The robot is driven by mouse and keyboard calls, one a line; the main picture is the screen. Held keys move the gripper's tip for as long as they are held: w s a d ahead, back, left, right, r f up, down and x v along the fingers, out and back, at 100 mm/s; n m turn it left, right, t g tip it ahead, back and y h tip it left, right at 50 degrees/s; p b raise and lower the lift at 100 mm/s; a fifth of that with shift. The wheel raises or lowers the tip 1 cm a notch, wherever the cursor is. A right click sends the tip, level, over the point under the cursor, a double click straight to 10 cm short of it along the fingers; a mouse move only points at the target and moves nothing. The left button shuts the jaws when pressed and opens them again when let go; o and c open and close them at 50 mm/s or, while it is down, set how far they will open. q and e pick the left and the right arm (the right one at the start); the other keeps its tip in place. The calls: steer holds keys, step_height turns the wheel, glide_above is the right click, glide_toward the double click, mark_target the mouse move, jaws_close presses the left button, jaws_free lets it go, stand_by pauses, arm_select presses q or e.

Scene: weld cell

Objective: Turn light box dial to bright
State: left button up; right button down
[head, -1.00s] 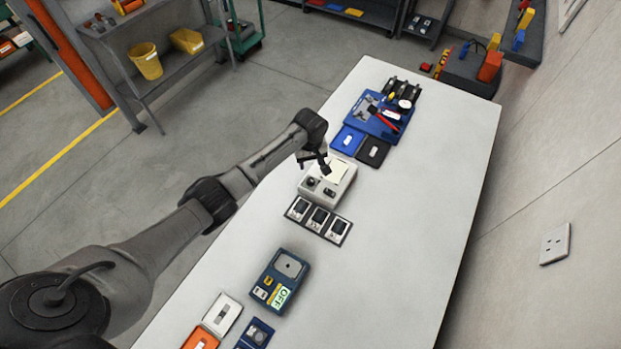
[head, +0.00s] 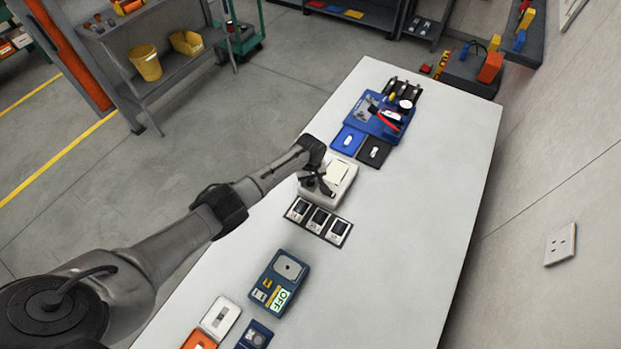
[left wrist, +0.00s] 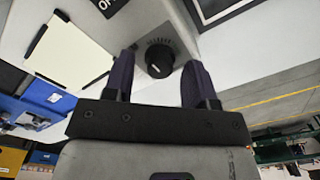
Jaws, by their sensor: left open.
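The light box (head: 338,184) is a pale box on the white table, with a cream panel on top; in the left wrist view its panel (left wrist: 70,52) shows at the upper left. Its round black dial (left wrist: 160,60) with tick marks around it shows in the left wrist view; a white line shows on the knob. My left gripper (head: 325,190) is over the near part of the box in the head view. In the left wrist view my left gripper (left wrist: 158,75) is open, its fingers apart on either side of the dial, and I cannot tell whether they touch it. My right gripper is not in view.
A dark tray with several small devices (head: 318,220) lies close in front of the box. A blue device reading OFF (head: 277,281) sits nearer. Blue and black trays (head: 373,152) and a blue tool tray (head: 376,121) lie beyond. The right side of the table is clear.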

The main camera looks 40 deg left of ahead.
arm_select(q)
steer(key=c, duration=0.9)
steer(key=shift+c, duration=0.2)
